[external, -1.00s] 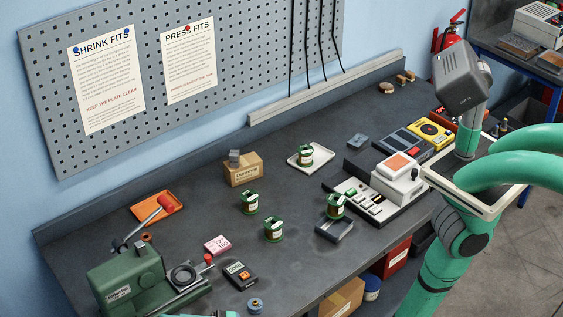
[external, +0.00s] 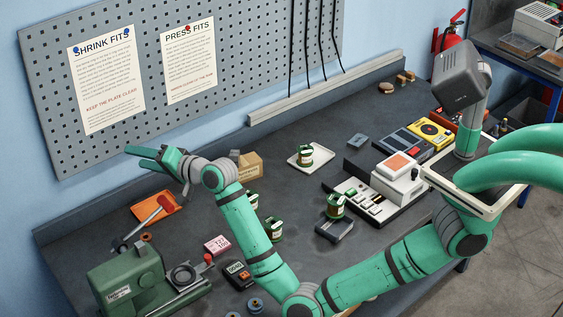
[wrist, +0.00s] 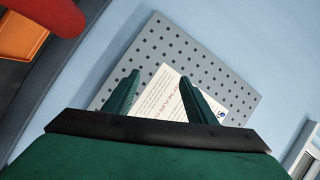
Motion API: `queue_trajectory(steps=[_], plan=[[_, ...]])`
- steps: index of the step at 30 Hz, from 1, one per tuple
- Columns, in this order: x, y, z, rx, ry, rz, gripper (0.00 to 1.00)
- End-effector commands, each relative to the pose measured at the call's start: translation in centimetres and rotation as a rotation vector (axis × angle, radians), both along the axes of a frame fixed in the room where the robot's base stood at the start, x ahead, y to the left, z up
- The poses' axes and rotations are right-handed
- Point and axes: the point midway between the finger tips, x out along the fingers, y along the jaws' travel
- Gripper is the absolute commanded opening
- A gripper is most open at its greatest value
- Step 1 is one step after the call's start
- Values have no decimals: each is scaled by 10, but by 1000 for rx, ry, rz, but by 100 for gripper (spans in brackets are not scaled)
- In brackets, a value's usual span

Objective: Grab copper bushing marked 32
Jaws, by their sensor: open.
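My gripper (external: 135,156) is open and empty, raised in front of the wall at the left, above the orange tray. In the wrist view its two fingers (wrist: 161,76) stand apart with the poster behind them. Several small green-banded cylinders with pale labels are on the bench: one near the middle (external: 274,230), one on a grey block (external: 336,206), one on a white tray (external: 305,156), and one partly behind my arm (external: 254,201). A small copper-coloured ring (external: 146,237) lies near the orange tray. No mark 32 is readable, so I cannot tell which is the bushing.
An orange tray (external: 172,204) holds a red-headed hammer. A green press (external: 125,283) stands front left. A cardboard box (external: 250,166), a pink card (external: 217,245) and a black meter (external: 238,273) are close to my arm. A pegboard (external: 240,50) hangs behind the bench.

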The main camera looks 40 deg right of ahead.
Motion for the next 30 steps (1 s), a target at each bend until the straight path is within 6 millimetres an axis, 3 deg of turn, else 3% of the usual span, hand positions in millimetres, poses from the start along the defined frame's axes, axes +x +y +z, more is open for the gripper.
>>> queue_trajectory(steps=[6, 15, 21, 26, 30], plan=[[10, -18, -90, 472, 462, -12, 51], [-15, -31, -194, 1036, 1067, -133, 51], [-31, -37, -227, 1243, 1311, -218, 51], [-36, -37, -237, 1304, 1386, -249, 51], [-29, -27, -245, 1310, 1396, -253, 51]])
